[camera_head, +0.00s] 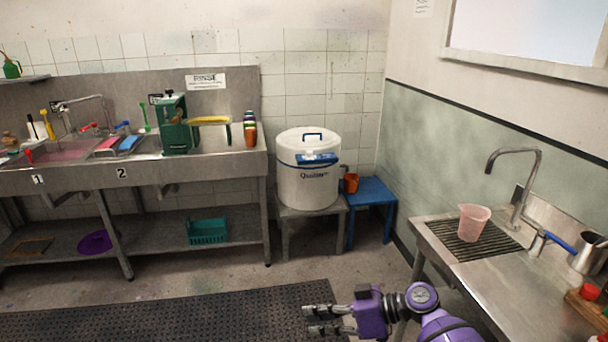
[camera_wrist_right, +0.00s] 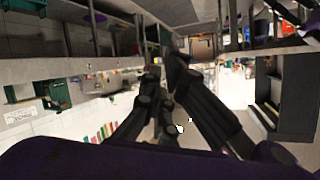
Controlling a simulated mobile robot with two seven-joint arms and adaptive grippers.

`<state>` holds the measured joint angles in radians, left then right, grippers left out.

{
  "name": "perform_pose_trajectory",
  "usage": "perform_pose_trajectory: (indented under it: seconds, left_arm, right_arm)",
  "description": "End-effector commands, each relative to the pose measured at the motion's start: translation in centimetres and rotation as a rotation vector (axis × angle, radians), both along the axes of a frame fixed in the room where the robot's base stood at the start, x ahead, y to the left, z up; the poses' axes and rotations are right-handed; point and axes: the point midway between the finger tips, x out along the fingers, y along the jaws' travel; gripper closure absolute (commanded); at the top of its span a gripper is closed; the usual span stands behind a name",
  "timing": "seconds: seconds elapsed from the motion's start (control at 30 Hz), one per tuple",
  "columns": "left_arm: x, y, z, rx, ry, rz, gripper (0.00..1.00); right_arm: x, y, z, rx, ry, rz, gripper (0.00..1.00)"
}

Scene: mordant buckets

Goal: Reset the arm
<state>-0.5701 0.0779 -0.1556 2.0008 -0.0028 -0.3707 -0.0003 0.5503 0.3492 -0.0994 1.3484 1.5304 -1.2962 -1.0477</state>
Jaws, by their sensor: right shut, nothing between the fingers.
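My right gripper (camera_head: 308,319) hangs at the bottom of the head view on my purple arm, above the floor near the dark mat. Its fingers point left and are shut with nothing held. In the right wrist view its dark fingers (camera_wrist_right: 165,65) reach up the middle of the picture, with no object between them. The wrist picture shows the room upside down. My left gripper is in neither view.
A metal sink counter (camera_head: 520,285) at right carries a pink cup (camera_head: 473,222) on a drain grate. A white bucket (camera_head: 307,180) stands on a grey stand beside a blue stool (camera_head: 374,190). A long sink bench (camera_head: 215,166) is at left. A dark mat (camera_head: 180,320) covers the floor.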

Motion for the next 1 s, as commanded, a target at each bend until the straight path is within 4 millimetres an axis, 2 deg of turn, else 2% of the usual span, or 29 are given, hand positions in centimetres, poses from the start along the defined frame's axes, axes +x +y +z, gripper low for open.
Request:
perform_pose_trajectory:
  seconds: [0.03,0.17,0.27,0.33,0.4,0.5,0.6,0.7,0.8,0.83,0.9,1.0]
  left_arm:
    - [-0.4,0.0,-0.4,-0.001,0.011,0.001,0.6]
    - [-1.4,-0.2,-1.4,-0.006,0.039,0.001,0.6]
    - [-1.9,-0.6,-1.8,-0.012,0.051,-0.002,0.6]
    - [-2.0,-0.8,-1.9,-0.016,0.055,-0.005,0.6]
    - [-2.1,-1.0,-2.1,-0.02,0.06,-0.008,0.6]
    - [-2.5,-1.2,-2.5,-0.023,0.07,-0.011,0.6]
    - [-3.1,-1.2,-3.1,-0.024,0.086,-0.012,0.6]
    - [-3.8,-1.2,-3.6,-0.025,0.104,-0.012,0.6]
    - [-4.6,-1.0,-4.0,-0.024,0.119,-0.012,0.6]
    - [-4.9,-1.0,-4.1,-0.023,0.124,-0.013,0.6]
    - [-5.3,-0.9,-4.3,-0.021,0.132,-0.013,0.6]
    - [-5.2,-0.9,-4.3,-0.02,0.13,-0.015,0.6]
  right_arm:
    - [1.1,-0.7,-1.3,-0.052,0.013,-0.057,1.0]
    - [4.7,-3.6,-4.4,-0.201,0.032,-0.249,1.0]
    - [8.0,-7.0,-6.1,-0.316,0.014,-0.433,1.0]
    - [10.5,-10.0,-6.7,-0.388,-0.027,-0.578,1.0]
    - [12.9,-13.0,-6.4,-0.443,-0.09,-0.717,1.0]
    - [15.4,-16.4,-5.0,-0.483,-0.194,-0.873,1.0]
    - [17.2,-18.8,-2.9,-0.494,-0.304,-0.981,1.0]
    - [18.5,-20.3,-0.7,-0.489,-0.415,-1.053,1.0]
    - [19.4,-21.0,1.7,-0.472,-0.526,-1.097,1.0]
    - [18.6,-21.1,0.7,-0.475,-0.522,-1.097,1.0]
    - [15.9,-20.7,-2.3,-0.481,-0.476,-1.088,1.0]
    - [12.3,-20.3,-5.7,-0.487,-0.426,-1.079,1.0]
